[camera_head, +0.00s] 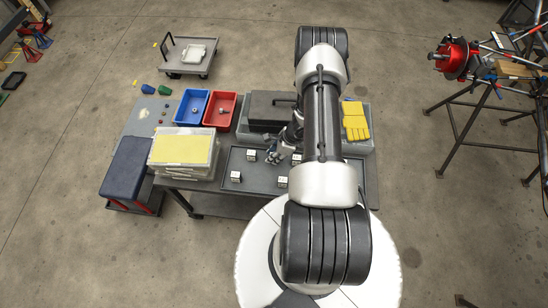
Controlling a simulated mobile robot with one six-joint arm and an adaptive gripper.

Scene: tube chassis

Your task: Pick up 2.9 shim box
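Several small white boxes with dark markings sit on a dark grey tray (262,168) on the workbench. One box (236,176) is at the tray's front left, one box (251,155) behind it, one box (282,182) at the front middle, and another box (296,158) close to my arm. The markings are too small to read, so I cannot tell which is the 2.9 shim box. My gripper (274,155) is over the back of the tray, between the two rear boxes. Its fingers are small and dark, and their opening is unclear. My arm hides the tray's right part.
Blue bin (191,108) and red bin (220,110) stand behind the tray, beside a dark case (268,108). Stacked containers with a yellow top (181,149) stand left. Yellow gloves (355,120) lie right. A cart (186,58) stands on the open floor behind.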

